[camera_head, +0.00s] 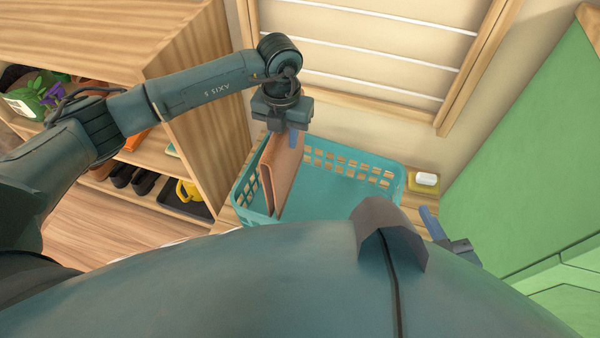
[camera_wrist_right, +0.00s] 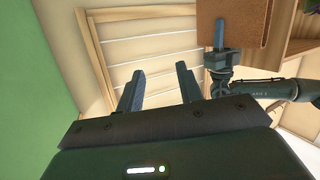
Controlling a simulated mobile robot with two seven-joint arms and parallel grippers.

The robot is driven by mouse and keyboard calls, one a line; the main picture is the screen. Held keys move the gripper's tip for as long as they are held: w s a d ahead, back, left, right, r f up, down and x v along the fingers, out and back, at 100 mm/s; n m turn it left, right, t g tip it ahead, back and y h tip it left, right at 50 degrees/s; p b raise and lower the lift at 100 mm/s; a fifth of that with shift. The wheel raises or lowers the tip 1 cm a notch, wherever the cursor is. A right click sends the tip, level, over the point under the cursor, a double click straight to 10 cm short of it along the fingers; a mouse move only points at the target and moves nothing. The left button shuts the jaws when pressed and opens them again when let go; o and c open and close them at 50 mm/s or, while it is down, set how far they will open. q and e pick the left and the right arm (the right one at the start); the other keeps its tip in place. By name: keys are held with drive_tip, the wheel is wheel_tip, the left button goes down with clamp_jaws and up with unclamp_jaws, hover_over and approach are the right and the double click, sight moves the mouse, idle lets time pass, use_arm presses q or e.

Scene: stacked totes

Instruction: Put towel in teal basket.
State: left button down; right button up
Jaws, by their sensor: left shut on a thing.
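The towel (camera_head: 284,176) is tan-brown and folded, and it hangs down from my left gripper (camera_head: 293,137). My left gripper is shut on its upper edge. The teal basket (camera_head: 391,183) stands below, and the towel's lower part hangs within its left side. I cannot tell whether the towel touches the basket floor. The towel (camera_wrist_right: 262,22) and my left gripper (camera_wrist_right: 219,38) also show at the top of the right wrist view. My right gripper (camera_wrist_right: 158,80) is open and empty, its two fingers apart. In the head view only part of it shows, right of the basket.
A yellow dish with a white bar (camera_head: 426,181) stands right of the basket. A wooden shelf (camera_head: 205,95) with shoes and a plant is at left. A wall rack (camera_head: 370,62) is behind, and a green panel (camera_head: 530,150) is at right. The basket's right half is clear.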

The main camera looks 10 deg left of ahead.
use_arm(q)
wheel_tip(320, 180, down, 8)
drive_tip(key=shift+r+b, duration=0.25)
drive_tip(key=shift+b, duration=0.55)
use_arm(e)
drive_tip(key=shift+w+a+r+n+t+y, duration=0.1)
drive_tip(key=shift+w+a+n+t+y, duration=0.25)
drive_tip(key=shift+t, duration=0.35)
drive_tip(key=shift+s+d, duration=0.1)
use_arm(q)
drive_tip(key=c, duration=1.2)
unclamp_jaws()
drive_tip(key=shift+f, duration=0.15)
drive_tip(key=shift+o, duration=0.2)
